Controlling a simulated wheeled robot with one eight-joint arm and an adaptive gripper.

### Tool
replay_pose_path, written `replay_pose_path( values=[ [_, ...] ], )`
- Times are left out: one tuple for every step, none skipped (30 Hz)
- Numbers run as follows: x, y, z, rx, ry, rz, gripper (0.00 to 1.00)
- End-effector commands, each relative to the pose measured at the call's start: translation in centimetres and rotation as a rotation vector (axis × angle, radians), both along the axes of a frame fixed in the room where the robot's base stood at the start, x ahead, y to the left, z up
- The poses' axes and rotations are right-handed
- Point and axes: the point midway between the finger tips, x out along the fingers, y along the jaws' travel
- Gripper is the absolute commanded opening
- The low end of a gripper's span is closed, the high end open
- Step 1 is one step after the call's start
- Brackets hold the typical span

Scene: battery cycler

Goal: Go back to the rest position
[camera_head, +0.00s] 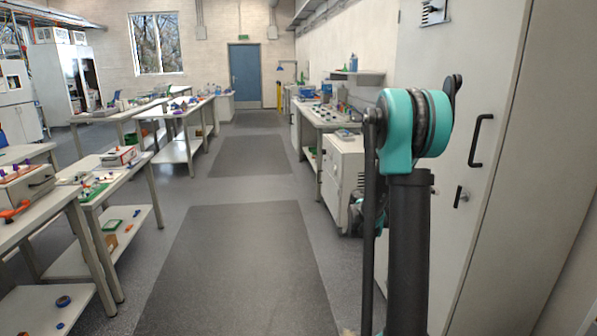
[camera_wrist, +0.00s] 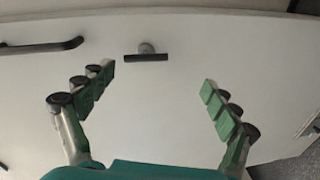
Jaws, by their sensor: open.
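My gripper (camera_wrist: 159,85) shows in the wrist view with its two green-padded fingers spread wide apart. Nothing is between them. Behind the fingers is a flat white cabinet door (camera_wrist: 150,110) with a small dark T-shaped latch (camera_wrist: 146,53) and a dark bar handle (camera_wrist: 42,46). In the head view my arm stands upright at the right, in front of the white cabinet (camera_head: 500,60). The gripper itself cannot be made out in the head view.
The cabinet's black handle (camera_head: 480,140) and latch (camera_head: 461,196) are close to my arm on the right. Work tables (camera_head: 110,190) with small parts line the left. A bench (camera_head: 325,118) stands further along the right. The aisle floor (camera_head: 245,260) is clear toward a blue door (camera_head: 245,76).

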Motion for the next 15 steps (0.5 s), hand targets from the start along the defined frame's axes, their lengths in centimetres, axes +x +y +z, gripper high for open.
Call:
replay_pose_path(
  values=[
    [-1.3, 0.7, -0.6, 0.059, 0.000, 0.014, 0.89],
    [-1.9, 1.1, -1.1, 0.101, 0.002, 0.023, 0.89],
    [-2.9, 1.9, -1.9, 0.160, 0.002, 0.035, 0.89],
    [-3.7, 2.5, -2.5, 0.207, 0.002, 0.045, 0.89],
    [-4.5, 3.2, -3.1, 0.252, 0.001, 0.056, 0.89],
    [-5.5, 4.1, -3.9, 0.311, 0.001, 0.069, 0.89],
    [-6.2, 4.9, -4.6, 0.356, 0.002, 0.081, 0.89],
    [-7.0, 5.6, -5.2, 0.400, 0.001, 0.092, 0.89],
    [-8.0, 6.7, -6.1, 0.459, -0.001, 0.107, 0.89],
    [-8.9, 7.6, -6.7, 0.505, -0.002, 0.117, 0.89],
    [-9.7, 8.5, -7.3, 0.549, -0.003, 0.128, 0.89],
    [-10.8, 9.7, -8.2, 0.607, -0.005, 0.144, 0.89],
    [-11.5, 10.7, -8.8, 0.652, -0.006, 0.156, 0.89],
    [-12.3, 11.7, -9.4, 0.696, -0.009, 0.168, 0.89],
    [-13.4, 13.1, -10.2, 0.755, -0.011, 0.184, 0.89]
  ],
)
